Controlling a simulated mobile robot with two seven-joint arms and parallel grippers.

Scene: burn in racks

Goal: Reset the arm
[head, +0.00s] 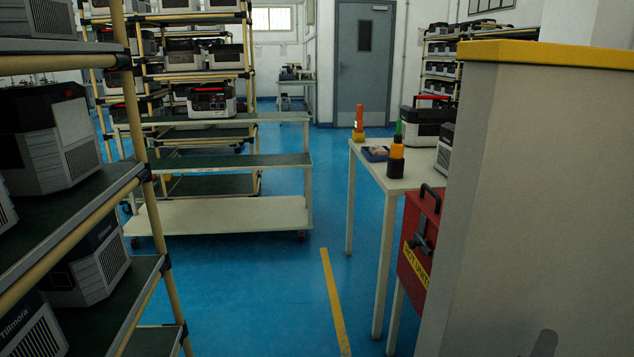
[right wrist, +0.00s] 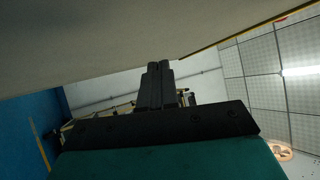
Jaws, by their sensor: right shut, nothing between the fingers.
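My right gripper (right wrist: 160,68) shows in the right wrist view. Its two dark fingers are together with nothing between them. A large pale surface fills the top left of that view close to the fingertips; I cannot tell whether they touch it. In the head view only a small dark rounded shape shows low at the right, in front of a pale panel; it may be part of my right arm. My left gripper is not in view.
A tall pale panel with a yellow top (head: 560,53) stands close at right. Beside it are a white table (head: 381,176) and a red box (head: 416,245). A rack with devices (head: 118,190) stands close at left; a cart (head: 225,213) is ahead. Blue floor lies open between.

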